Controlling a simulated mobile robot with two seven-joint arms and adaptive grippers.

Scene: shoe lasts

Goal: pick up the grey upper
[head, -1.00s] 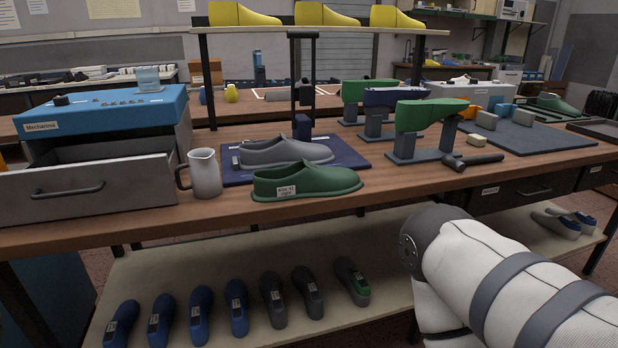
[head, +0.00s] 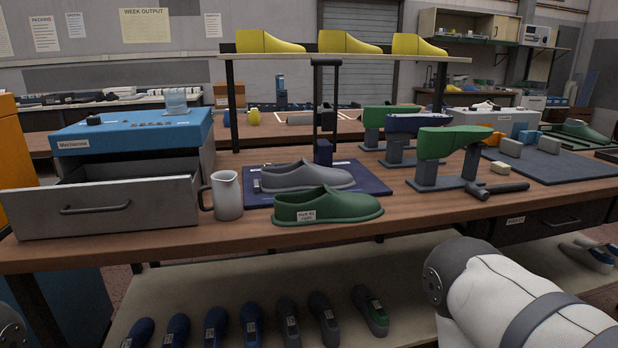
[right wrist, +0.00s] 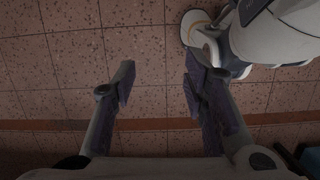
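The grey upper (head: 306,177) lies on a dark blue mat (head: 376,183) on the bench, behind the green upper (head: 326,208), which has a white label on its side. My right gripper (right wrist: 158,85) is open and empty in the right wrist view, with bare floor tiles between its fingers. In the head view only my right arm shows at the lower right, well in front of the bench, and its gripper is out of sight. My left gripper is not in view; a small piece of my left arm shows at the lower left edge.
A white jug (head: 227,195) stands left of the green upper, beside an open drawer (head: 105,207). A black post (head: 326,100) rises behind the grey upper. Green and blue lasts on stands (head: 436,167) and a hammer (head: 497,190) are to the right. Yellow lasts (head: 350,42) line the shelf above.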

